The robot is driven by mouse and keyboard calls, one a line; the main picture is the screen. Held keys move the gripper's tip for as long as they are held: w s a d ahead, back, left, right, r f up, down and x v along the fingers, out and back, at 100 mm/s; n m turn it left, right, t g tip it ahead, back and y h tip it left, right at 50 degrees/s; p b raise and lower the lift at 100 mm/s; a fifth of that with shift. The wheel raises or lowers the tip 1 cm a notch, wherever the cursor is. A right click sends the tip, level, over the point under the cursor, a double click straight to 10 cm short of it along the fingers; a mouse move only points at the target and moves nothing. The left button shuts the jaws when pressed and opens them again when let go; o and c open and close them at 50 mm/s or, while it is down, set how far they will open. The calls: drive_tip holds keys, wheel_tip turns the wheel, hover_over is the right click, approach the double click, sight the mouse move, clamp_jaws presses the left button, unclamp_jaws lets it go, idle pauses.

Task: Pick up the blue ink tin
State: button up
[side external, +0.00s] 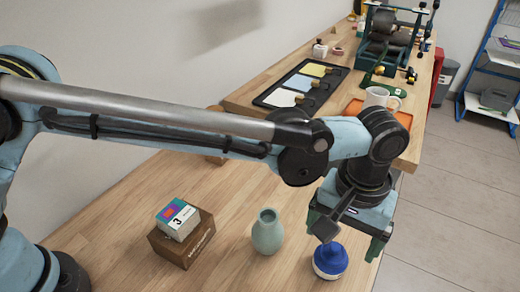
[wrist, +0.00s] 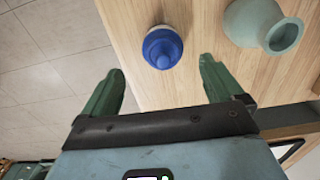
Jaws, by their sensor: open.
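The blue ink tin (side external: 330,260) has a blue domed top with a knob and a pale lower part. It stands on the wooden table near its right edge in the side external view. In the wrist view the tin (wrist: 162,47) is ahead of the fingertips, roughly midway between their lines. My gripper (wrist: 163,78) is open and empty, with its two green fingers spread apart. In the side external view my gripper (side external: 345,230) is just above and beside the tin, apart from it as far as I can tell.
A pale green vase (side external: 268,232) stands left of the tin; it also shows in the wrist view (wrist: 262,24). A brown box (side external: 182,240) with a smaller box (side external: 178,219) on top is farther left. A white mug (side external: 377,97) sits on an orange tray (side external: 404,118) behind.

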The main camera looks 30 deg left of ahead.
sight(335, 247)
drive_tip(key=shift+a+f, duration=0.2)
drive_tip(key=shift+f, duration=3.6)
drive_tip(key=c, duration=1.3)
drive_tip(key=shift+r, duration=0.1)
drive_tip(key=shift+c, duration=0.5)
drive_tip(key=shift+r, duration=0.1)
